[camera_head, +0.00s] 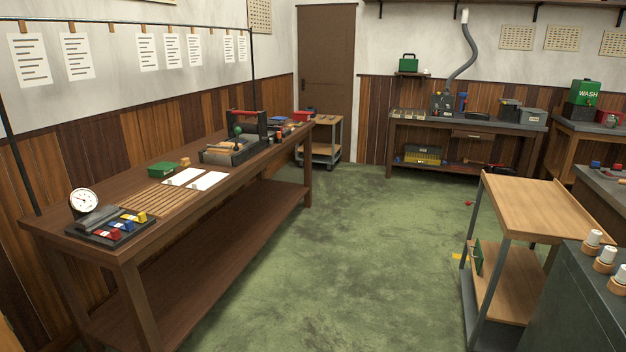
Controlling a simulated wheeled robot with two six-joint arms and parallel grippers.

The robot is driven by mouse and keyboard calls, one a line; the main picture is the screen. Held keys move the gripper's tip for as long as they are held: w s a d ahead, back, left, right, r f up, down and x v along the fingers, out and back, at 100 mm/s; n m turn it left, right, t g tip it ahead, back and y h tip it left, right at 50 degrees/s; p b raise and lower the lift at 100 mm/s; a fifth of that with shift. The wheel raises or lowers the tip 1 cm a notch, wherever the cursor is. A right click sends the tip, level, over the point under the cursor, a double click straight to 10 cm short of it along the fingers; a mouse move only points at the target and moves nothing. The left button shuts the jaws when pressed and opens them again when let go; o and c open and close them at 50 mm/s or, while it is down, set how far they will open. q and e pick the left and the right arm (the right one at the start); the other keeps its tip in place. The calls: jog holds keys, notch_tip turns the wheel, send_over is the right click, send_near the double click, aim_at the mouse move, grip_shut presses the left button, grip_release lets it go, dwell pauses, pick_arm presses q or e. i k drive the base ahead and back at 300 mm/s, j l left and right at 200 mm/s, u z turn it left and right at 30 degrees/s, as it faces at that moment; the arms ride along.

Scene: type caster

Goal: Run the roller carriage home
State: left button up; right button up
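A dark press-like machine (222,154) sits on the long wooden table at the left, toward its far half. Across its far end stands an upright dark frame with a reddish part (246,122), which looks like the roller carriage. A green knob (238,130) shows in front of this frame. The rollers are too small to make out, and I cannot tell at which end of its travel the carriage stands. Neither of my grippers is in view.
The long table (150,260) also holds a dial gauge (83,200), a tray with coloured blocks (110,224), white sheets (208,180) and a green box (162,168). A wooden cart (538,200) stands at right. Green floor (340,260) between them is largely clear.

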aim_at(260, 128)
jog(key=i+z, duration=0.25)
jog(key=i, duration=1.5)
jog(key=i+l+u, duration=0.15)
jog(key=i+u, duration=0.35)
jog(key=i+l+u, duration=0.35)
jog(key=i+u, duration=0.15)
jog(key=i+l+u, duration=0.45)
jog(key=i+l, duration=0.05)
jog(key=l, duration=0.05)
